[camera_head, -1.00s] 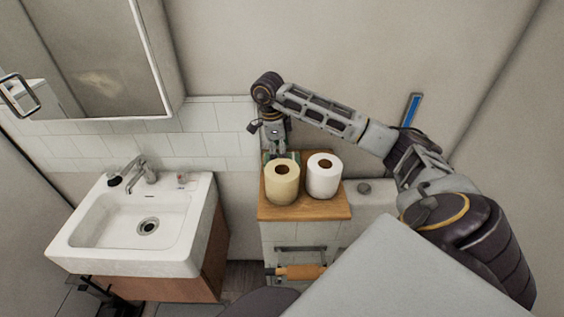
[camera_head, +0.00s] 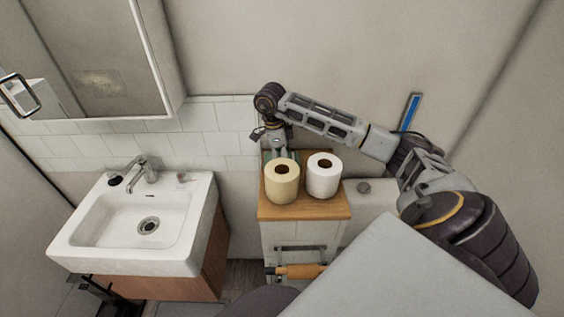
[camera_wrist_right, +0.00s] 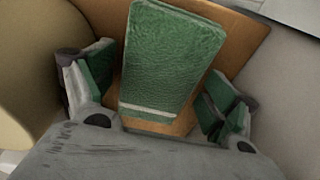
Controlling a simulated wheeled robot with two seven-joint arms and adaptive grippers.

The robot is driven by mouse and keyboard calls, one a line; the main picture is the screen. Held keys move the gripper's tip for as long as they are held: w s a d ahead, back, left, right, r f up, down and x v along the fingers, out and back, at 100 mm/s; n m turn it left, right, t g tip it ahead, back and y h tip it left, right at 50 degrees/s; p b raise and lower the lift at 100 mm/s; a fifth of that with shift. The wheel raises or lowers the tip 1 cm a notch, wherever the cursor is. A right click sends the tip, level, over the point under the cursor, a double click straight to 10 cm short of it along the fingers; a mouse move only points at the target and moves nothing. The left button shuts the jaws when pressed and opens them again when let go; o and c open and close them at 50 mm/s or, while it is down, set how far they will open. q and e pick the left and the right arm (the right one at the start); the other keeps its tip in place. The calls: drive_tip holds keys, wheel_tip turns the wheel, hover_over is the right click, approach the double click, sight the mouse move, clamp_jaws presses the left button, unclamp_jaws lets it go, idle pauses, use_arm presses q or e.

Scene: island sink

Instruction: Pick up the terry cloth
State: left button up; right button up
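The terry cloth (camera_wrist_right: 160,60) is a folded green block with a pale stripe near its near end. In the right wrist view it lies over the wooden top, between the two fingers of my right gripper (camera_wrist_right: 160,90). The fingers have green pads and stand spread on either side of the cloth, with narrow gaps visible. In the head view my right gripper (camera_head: 277,150) points down at the back left of the wooden top, behind the cream roll. That roll and the gripper mostly hide the cloth there. My left gripper is not in view.
A cream paper roll (camera_head: 282,182) and a white paper roll (camera_head: 323,176) stand on the wooden-topped cabinet (camera_head: 305,212), close in front of the gripper. The tiled wall (camera_head: 210,130) is close behind. A white sink (camera_head: 85,225) is at the left.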

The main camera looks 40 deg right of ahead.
drive_tip(key=c, duration=0.8)
drive_tip(key=shift+r, duration=0.15)
drive_tip(key=shift+r+p, duration=0.45)
drive_tip(key=shift+r, duration=4.45)
drive_tip(key=o, duration=0.4)
drive_tip(key=c, duration=0.3)
